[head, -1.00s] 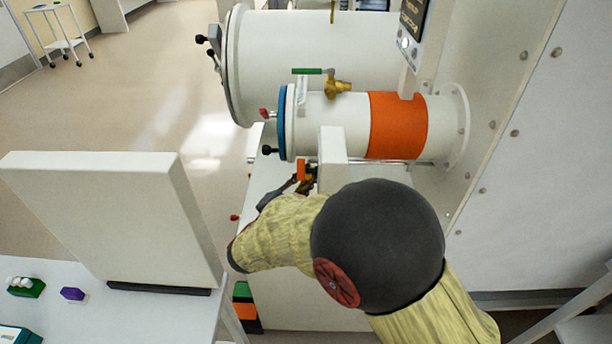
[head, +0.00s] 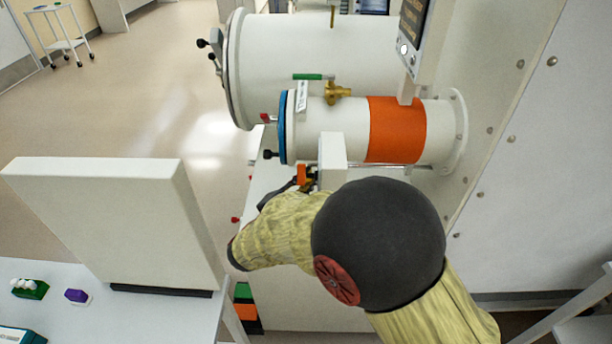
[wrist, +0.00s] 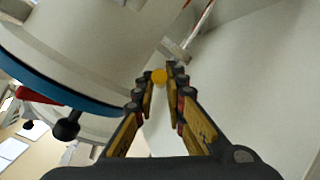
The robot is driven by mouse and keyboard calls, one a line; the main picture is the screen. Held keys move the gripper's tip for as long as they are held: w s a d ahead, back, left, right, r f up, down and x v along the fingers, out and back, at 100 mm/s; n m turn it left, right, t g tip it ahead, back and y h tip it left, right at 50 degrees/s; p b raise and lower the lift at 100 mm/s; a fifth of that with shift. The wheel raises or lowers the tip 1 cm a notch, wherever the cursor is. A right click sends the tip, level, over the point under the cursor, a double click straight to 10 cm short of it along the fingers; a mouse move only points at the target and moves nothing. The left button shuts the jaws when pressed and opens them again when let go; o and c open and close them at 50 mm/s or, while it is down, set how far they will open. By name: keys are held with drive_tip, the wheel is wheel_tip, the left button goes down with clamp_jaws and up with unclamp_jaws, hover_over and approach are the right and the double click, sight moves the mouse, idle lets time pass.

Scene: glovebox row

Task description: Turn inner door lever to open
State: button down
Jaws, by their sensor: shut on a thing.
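The inner door lever shows in the wrist view as a round orange-yellow end (wrist: 159,76) between my fingertips; the rest of it is hidden. My gripper (wrist: 160,92) is closed in on it, fingers on both sides with a narrow gap. In the head view my gripper (head: 306,185) is mostly hidden by my arm, beside a small orange part (head: 301,173) below the small transfer tube (head: 345,128). That tube is white with an orange band and a blue-rimmed outer door (head: 284,128) at its left end.
A white box-like post (head: 332,150) stands close beside my gripper, under the tube. A larger white chamber (head: 310,70) lies behind. A black-knobbed handle (wrist: 66,129) and red lever (wrist: 38,96) stick out near the blue rim. A white panel (head: 100,215) stands at left.

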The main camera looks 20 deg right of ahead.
drive_tip(key=shift+r+g+p, duration=0.3)
drive_tip(key=shift+p, duration=0.35)
drive_tip(key=c, duration=1.8)
unclamp_jaws()
drive_tip(key=shift+w, duration=0.1)
drive_tip(key=shift+c, duration=0.2)
drive_tip(key=shift+f+b, duration=0.15)
drive_tip(key=shift+b, duration=0.15)
